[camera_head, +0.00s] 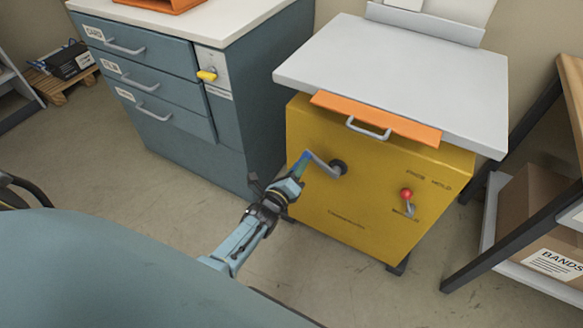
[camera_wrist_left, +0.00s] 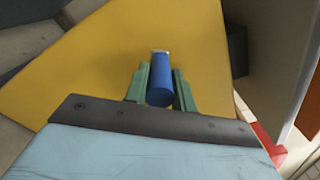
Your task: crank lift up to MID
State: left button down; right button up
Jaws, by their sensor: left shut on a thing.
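The lift is a yellow cabinet (camera_head: 370,205) with a grey top plate (camera_head: 410,80) and an orange strip (camera_head: 375,117) with a grey handle under the plate's front edge. A grey crank (camera_head: 325,166) comes out of a dark hub on the cabinet's front. Its blue handle (camera_wrist_left: 160,92) shows between the green fingers in the left wrist view. My left gripper (camera_head: 298,168) is shut on this handle, left of the hub. A red-knobbed lever (camera_head: 406,195) sits on the right of the front, near small printed words. My right gripper is not in view.
A blue-grey drawer cabinet (camera_head: 225,120) with a yellow-handled latch stands left of the lift. On the right are a dark-legged rack (camera_head: 520,235) and a box labelled BANDS (camera_head: 545,215). A wooden pallet (camera_head: 60,88) lies far left. The floor before the lift is clear.

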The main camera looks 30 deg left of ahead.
pick_arm(q)
jog(key=shift+d+r, duration=0.1)
jog(key=shift+r, duration=0.05)
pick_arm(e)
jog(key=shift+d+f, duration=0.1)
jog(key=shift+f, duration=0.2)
pick_arm(q)
jog(key=c, duration=1.2)
grip_release()
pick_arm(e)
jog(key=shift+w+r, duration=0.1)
pick_arm(q)
jog(key=shift+o, duration=0.2)
jog(key=shift+s, duration=0.1)
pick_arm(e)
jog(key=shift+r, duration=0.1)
pick_arm(q)
jog(key=shift+s, duration=0.3)
jog(key=s+p, duration=0.3)
jog(key=s, duration=0.9)
jog(key=shift+s+p, duration=0.3)
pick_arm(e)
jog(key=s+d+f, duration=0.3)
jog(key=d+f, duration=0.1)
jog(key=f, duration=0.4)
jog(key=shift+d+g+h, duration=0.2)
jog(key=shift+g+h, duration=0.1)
